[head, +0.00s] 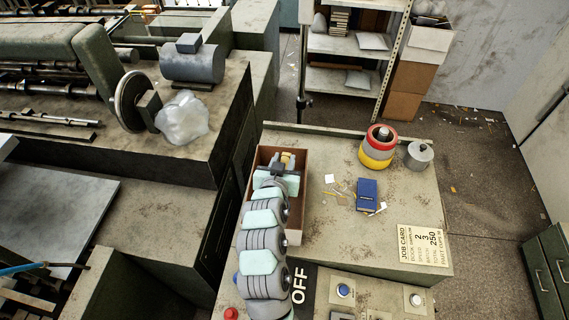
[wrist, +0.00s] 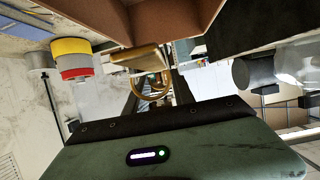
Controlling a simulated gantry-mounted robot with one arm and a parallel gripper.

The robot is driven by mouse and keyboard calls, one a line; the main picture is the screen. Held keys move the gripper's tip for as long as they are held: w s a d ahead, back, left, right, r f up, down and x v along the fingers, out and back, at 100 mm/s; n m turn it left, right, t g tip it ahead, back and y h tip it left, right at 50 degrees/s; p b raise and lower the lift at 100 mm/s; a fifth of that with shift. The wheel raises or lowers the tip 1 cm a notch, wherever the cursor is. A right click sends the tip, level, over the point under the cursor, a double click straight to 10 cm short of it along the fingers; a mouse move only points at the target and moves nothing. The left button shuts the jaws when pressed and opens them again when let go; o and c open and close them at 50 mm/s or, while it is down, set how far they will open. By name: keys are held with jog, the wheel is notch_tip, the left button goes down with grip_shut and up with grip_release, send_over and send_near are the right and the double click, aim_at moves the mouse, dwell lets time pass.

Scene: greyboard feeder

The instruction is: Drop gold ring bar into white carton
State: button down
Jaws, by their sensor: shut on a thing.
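The gold ring bar (head: 288,160) shows at the end of my gripper (head: 284,167) in the head view. In the wrist view the gold bar (wrist: 140,55) and its ring (wrist: 150,90) show at the jaws, and my gripper is shut on it. The carton (head: 304,172) has a brown inside and a pale outside, and stands open at the left of the bench top. My gripper and the bar appear over its far part. The carton's brown wall (wrist: 190,18) runs along the top of the wrist view. My arm hides most of the carton's inside.
Red and yellow rolls (head: 377,148) and a grey metal weight (head: 419,154) stand at the bench's back right. A blue box (head: 367,193) lies mid-bench among scraps. A machine with a plastic bag (head: 183,118) stands left. The bench right of the carton is mostly clear.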

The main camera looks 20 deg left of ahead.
jog(key=shift+f+b, duration=0.75)
jog(key=shift+f, duration=2.05)
jog(key=c, duration=1)
grip_release()
jog(key=shift+o, duration=0.2)
jog(key=b+v, duration=0.1)
jog(key=v, duration=0.9)
jog(key=shift+s+r, duration=0.2)
jog(key=shift+s, duration=0.1)
jog(key=shift+d, duration=0.1)
